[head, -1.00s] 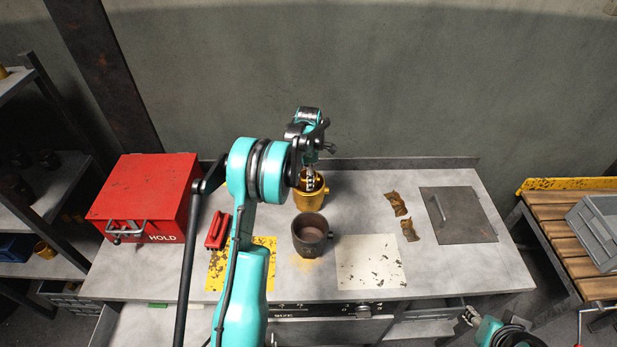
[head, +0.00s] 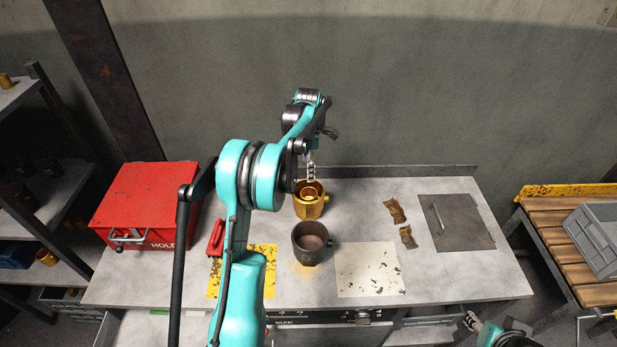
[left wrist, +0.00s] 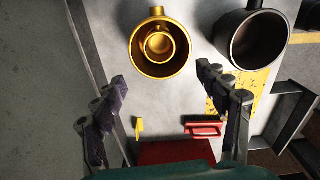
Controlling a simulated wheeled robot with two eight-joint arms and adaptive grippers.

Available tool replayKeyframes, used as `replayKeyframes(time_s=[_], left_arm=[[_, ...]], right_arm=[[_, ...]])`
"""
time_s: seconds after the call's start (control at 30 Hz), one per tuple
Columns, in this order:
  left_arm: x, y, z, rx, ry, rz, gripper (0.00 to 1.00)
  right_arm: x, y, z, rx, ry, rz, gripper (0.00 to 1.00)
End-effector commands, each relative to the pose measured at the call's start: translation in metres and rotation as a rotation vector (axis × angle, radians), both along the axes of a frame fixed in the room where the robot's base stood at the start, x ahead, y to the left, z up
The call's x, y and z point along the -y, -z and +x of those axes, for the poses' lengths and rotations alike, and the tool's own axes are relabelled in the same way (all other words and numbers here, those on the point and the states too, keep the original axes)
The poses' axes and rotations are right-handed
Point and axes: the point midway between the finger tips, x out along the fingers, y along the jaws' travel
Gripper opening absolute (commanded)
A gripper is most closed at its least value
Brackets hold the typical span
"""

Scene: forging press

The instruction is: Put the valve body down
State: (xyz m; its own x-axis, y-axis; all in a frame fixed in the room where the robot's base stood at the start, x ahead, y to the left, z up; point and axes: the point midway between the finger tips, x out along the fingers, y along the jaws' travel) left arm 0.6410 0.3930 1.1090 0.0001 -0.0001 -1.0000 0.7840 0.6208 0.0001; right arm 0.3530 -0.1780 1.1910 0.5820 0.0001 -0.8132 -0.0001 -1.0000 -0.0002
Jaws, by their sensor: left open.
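A brass valve body (head: 309,205), a round hollow cup with a stub on its side, stands upright on the grey bench. A smaller brass ring shows inside its bore; I cannot tell if that is a separate part. In the left wrist view the valve body (left wrist: 159,67) lies beyond my fingertips. My left gripper (head: 310,172) hangs just above it, and the left wrist view shows its fingers (left wrist: 163,80) spread with nothing between them. My right gripper (head: 471,321) shows at the bottom right, too small to read.
A dark cup (head: 309,248) stands just in front of the brass one, with a yellow mat (head: 262,284) and pale mat (head: 370,262) beside it. A red box (head: 147,208) is at left. Two brown pieces (head: 396,211) and a dark plate (head: 462,222) lie at right.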

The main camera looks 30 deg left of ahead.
Motion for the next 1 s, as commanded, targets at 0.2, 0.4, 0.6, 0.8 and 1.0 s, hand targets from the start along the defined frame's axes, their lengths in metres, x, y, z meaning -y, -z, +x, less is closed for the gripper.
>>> replayKeyframes(time_s=[0.2, 0.4, 0.6, 0.8, 1.0], left_arm=[[0.000, -0.032, 0.000, 0.000, 0.000, 0.000, 0.74], [0.016, -0.057, -0.010, 0.028, 0.111, 0.011, 0.74], [0.073, -0.108, -0.056, 0.133, 0.546, 0.077, 0.74], [0.130, -0.138, -0.125, 0.236, 1.050, 0.200, 0.74], [0.175, -0.134, -0.202, 0.308, 1.541, 0.374, 0.74]], right_arm=[[0.000, -0.003, 0.000, 0.000, 0.000, 0.000, 0.40], [0.000, -0.004, 0.000, 0.000, 0.000, 0.000, 0.40], [0.000, -0.004, 0.000, 0.000, 0.000, 0.000, 0.40], [0.000, -0.004, 0.000, 0.000, 0.000, 0.000, 0.40], [0.000, -0.004, 0.000, 0.000, 0.000, 0.000, 0.40]])
